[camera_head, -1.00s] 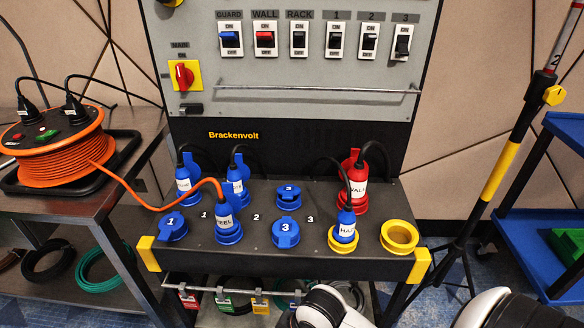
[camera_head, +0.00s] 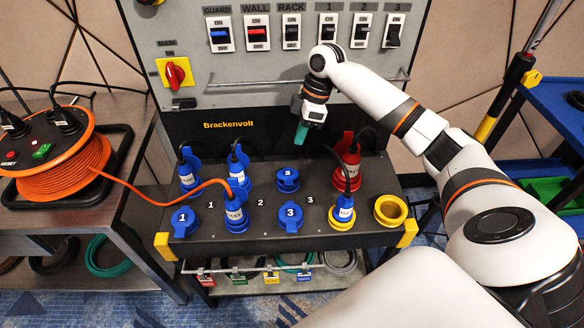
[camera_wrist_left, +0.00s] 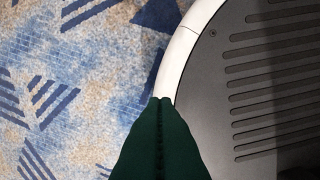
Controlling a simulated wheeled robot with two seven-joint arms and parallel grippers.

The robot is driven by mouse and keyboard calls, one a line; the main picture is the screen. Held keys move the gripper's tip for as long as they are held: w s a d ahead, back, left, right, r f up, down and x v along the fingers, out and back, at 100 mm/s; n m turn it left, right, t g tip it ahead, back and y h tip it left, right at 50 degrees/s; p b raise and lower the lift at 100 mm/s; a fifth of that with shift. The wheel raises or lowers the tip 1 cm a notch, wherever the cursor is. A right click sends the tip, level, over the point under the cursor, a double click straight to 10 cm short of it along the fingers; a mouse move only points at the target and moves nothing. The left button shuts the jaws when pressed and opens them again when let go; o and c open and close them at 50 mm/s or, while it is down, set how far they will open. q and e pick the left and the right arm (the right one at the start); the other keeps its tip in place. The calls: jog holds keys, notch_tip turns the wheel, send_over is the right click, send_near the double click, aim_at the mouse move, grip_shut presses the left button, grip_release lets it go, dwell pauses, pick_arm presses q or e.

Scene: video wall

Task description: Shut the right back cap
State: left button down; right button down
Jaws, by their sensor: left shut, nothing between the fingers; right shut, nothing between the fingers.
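On the black socket panel (camera_head: 262,222), the back row has, at its right end, a red socket with its plug (camera_head: 347,178) in and its red lid raised behind. Left of it is a blue cap (camera_head: 288,177) that looks shut over its socket. Two blue sockets with plugs, one of them this plug (camera_head: 238,172), have lids standing up behind them. My right gripper (camera_head: 301,134) is shut and empty, teal fingertips pointing down, above and behind the blue cap, apart from it. My left gripper (camera_wrist_left: 158,101) is shut and empty in the left wrist view, over the floor and my base.
An orange cable runs from the reel (camera_head: 62,158) to a front plug. A grey rail (camera_head: 270,84) crosses behind my right gripper. A yellow-black stand (camera_head: 506,95) is at right.

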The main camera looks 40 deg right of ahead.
jog(key=r, duration=0.1)
send_near(288, 182)
jog(key=shift+w+a+f, duration=0.25)
jog(key=shift+w+f, duration=0.1)
jog(key=shift+f, duration=0.15)
jog(key=shift+w+a+f, duration=0.25)
jog(key=shift+w+f, duration=0.1)
jog(key=shift+f, duration=0.15)
pick_arm(q)
jog(key=shift+s+a, duration=0.15)
jog(key=shift+s, duration=0.35)
pick_arm(e)
jog(key=shift+s+a+f, duration=0.1)
jog(key=shift+s+f, duration=0.1)
jog(key=shift+f, duration=0.5)
jog(key=shift+s+a+f, duration=0.15)
jog(key=shift+f, duration=0.5)
jog(key=shift+s+a+f, duration=0.1)
jog(key=shift+s+f, duration=0.1)
jog(key=shift+f, duration=0.5)
